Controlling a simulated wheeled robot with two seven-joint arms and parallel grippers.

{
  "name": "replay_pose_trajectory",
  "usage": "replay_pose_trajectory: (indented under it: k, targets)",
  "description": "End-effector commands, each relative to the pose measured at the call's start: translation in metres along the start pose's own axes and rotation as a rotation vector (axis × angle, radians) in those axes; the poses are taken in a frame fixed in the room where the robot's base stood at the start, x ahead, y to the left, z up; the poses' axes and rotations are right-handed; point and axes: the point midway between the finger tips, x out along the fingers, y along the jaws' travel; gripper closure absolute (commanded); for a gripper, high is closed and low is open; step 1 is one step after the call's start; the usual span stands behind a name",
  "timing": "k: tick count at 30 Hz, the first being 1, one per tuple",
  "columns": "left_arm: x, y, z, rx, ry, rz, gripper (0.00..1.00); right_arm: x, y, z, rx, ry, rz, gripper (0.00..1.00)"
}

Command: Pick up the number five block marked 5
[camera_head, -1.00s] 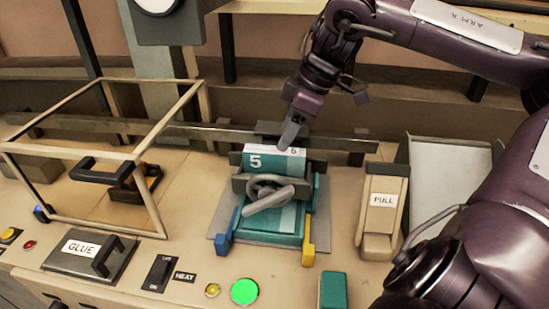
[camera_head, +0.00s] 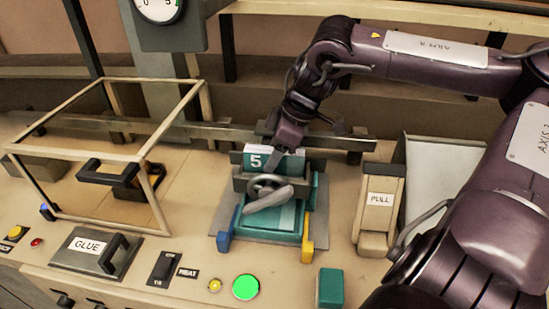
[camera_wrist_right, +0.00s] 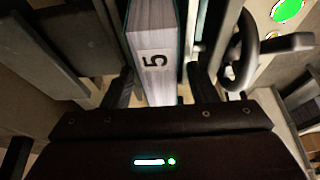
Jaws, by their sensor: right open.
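The number five block (camera_head: 256,162) is teal with a white "5" on its front and a pale top edge. It stands upright in a clamp with a handwheel (camera_head: 268,184) in front of it. In the right wrist view the block (camera_wrist_right: 155,45) shows its white page-like edge and a "5" label. My right gripper (camera_head: 280,150) is open and points down at the block's top. In the wrist view its fingers (camera_wrist_right: 162,85) lie on either side of the block; I cannot tell whether they touch it. My left gripper is not in view.
A glass-sided frame box (camera_head: 150,150) stands at the left, with a GLUE plate (camera_head: 88,244) before it. A PULL lever block (camera_head: 380,205) is at the right. A lit green button (camera_head: 245,287) and a teal block (camera_head: 331,287) are at the front.

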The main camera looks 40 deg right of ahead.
Motion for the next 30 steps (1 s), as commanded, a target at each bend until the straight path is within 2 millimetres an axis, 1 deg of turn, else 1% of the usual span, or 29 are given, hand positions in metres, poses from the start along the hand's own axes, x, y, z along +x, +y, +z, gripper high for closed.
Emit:
replay_pose_trajectory:
  k: [15, 17, 27, 28, 30]
  targets:
    - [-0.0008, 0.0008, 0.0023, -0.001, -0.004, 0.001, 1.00, 0.0037, -0.0001, 0.0018, 0.000, -0.001, 0.000, 0.47]
    - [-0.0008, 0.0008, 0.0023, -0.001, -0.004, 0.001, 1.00, 0.0036, -0.0001, 0.0017, 0.000, -0.001, 0.000, 0.54]
    - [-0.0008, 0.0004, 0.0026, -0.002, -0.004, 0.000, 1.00, 0.0035, -0.0001, 0.0017, 0.000, -0.001, 0.000, 0.98]
    - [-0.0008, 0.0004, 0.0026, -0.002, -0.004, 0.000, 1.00, 0.0035, -0.0001, 0.0017, 0.000, -0.001, 0.000, 1.00]
    - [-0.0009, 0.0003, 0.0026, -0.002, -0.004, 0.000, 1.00, 0.0031, 0.0001, 0.0012, -0.001, 0.000, 0.001, 1.00]
